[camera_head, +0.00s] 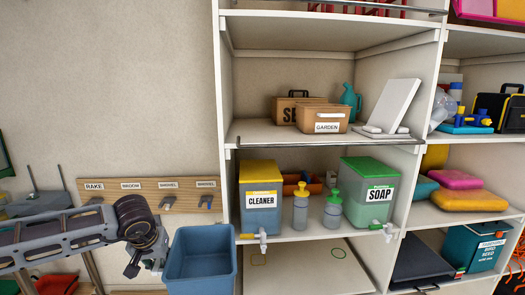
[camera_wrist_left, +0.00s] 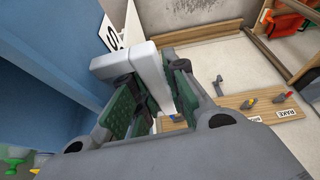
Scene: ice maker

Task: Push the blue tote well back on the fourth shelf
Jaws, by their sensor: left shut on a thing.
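The blue tote (camera_head: 200,283) is open-topped and looks empty. It is in the air at the lower middle of the head view, left of the shelving unit (camera_head: 227,150). My left gripper (camera_head: 156,263) is at the tote's left side, shut on a pale handle-like piece (camera_wrist_left: 146,62) in the left wrist view. The tote's blue side (camera_wrist_left: 45,65) fills the left of that view. A bare shelf (camera_head: 305,268) with faint ring marks lies to the tote's right, below the soap shelf. My right gripper is not in view.
The shelf above holds a cleaner dispenser (camera_head: 261,200), a soap dispenser (camera_head: 370,193) and pump bottles (camera_head: 300,207). Their taps overhang the front edge. The unit's left upright stands beside the tote. A tool rack (camera_head: 180,192) is on the wall behind my arm.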

